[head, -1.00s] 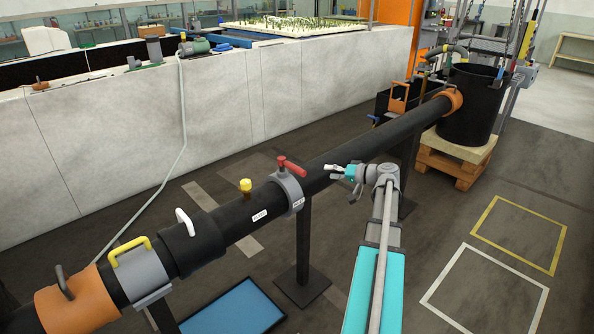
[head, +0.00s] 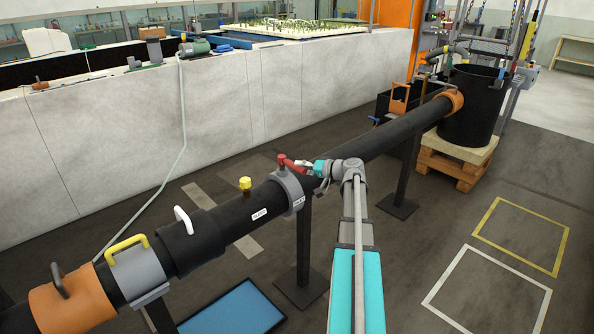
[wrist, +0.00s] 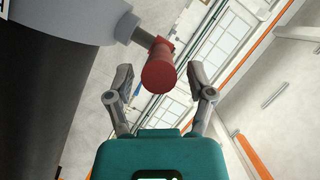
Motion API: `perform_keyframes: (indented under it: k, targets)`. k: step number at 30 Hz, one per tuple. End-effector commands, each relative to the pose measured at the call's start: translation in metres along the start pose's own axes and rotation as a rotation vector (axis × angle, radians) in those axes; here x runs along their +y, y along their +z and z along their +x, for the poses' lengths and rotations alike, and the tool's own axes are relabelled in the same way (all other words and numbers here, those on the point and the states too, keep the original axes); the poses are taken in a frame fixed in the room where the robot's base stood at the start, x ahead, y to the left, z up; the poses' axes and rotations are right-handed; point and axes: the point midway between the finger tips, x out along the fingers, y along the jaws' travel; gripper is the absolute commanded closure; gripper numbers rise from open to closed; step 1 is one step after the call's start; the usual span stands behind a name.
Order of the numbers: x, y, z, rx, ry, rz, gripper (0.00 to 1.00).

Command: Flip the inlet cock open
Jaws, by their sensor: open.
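The inlet cock appears to be the valve with a red lever (head: 291,163) on a grey collar (head: 291,190) around the black pipe. The lever points right along the pipe, toward my gripper (head: 304,164). In the wrist view the red lever (wrist: 158,66) comes from a grey stub (wrist: 118,22), its end toward the camera. My gripper (wrist: 159,72) is open, with one finger on each side of the lever. Gaps show on both sides, so it does not grip it.
The black pipe (head: 375,150) runs from lower left to a black tank (head: 470,105) on a pallet. A yellow knob (head: 245,184), a white handle (head: 183,219) and a yellow handle (head: 126,246) stand along it. A blue tray (head: 233,308) lies on the floor.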

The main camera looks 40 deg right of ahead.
Motion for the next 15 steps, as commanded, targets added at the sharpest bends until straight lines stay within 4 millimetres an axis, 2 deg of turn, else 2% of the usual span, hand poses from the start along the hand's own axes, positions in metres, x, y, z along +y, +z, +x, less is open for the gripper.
perform_keyframes:
  k: [6, 15]
  targets:
    - [0.001, 0.0, 0.02, -0.001, 0.0, 0.001, 0.31]
    - [0.0, 0.0, 0.024, 0.001, 0.001, 0.001, 0.31]
